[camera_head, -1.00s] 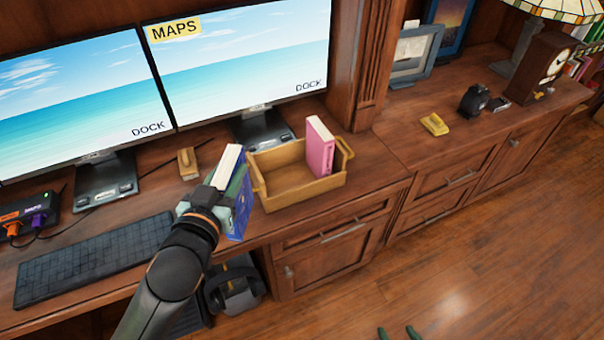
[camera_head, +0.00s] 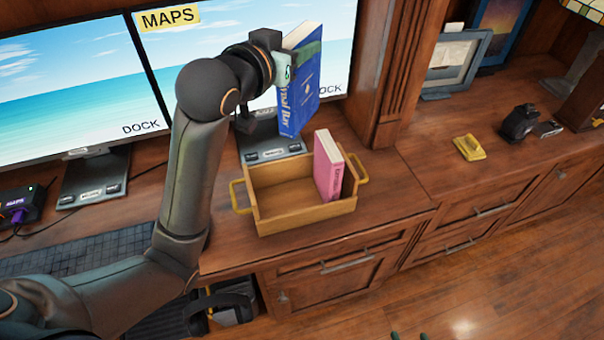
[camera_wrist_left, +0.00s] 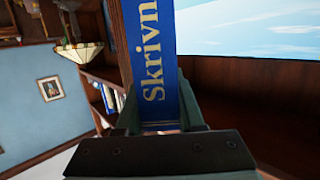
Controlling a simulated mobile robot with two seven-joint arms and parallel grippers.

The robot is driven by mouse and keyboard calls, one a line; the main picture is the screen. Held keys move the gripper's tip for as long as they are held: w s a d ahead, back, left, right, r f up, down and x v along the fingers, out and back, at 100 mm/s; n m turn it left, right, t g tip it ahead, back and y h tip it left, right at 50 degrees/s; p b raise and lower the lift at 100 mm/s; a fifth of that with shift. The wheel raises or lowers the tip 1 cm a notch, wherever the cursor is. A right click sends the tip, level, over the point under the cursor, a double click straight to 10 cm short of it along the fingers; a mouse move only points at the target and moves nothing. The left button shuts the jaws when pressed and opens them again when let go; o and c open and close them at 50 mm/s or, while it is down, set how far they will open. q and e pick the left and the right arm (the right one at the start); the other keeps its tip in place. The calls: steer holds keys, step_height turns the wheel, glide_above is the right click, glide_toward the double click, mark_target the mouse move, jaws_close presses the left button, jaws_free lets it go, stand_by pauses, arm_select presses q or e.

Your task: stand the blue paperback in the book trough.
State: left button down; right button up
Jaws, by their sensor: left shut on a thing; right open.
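The blue paperback (camera_head: 304,88) is held upright, slightly tilted, in the air above the back of the wooden book trough (camera_head: 305,215). My left gripper (camera_head: 300,62) is shut on it. In the left wrist view the blue spine (camera_wrist_left: 150,60) with lettering stands between the fingers. The trough has yellow end handles, and a pink book (camera_head: 328,165) stands in its right part. The trough's left and middle parts are empty. Of my right gripper, only dark fingertips (camera_head: 409,336) show at the bottom edge of the head view, apart and empty.
Two monitors (camera_head: 80,85) stand behind, one right behind the held book. A keyboard (camera_head: 80,250) lies partly behind my left arm. A yellow object (camera_head: 468,148), a dark object (camera_head: 518,122) and a picture frame (camera_head: 456,62) are on the right counter, which has free room.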

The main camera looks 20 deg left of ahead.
arm_select(q)
step_height(320, 180, down, 26)
steer(key=b, duration=0.4)
steer(key=shift+r, duration=0.2)
steer(key=shift+f, duration=0.15)
steer(key=c, duration=0.5)
jaws_free()
steer(key=v, duration=1.2)
steer(key=shift+s, duration=0.1)
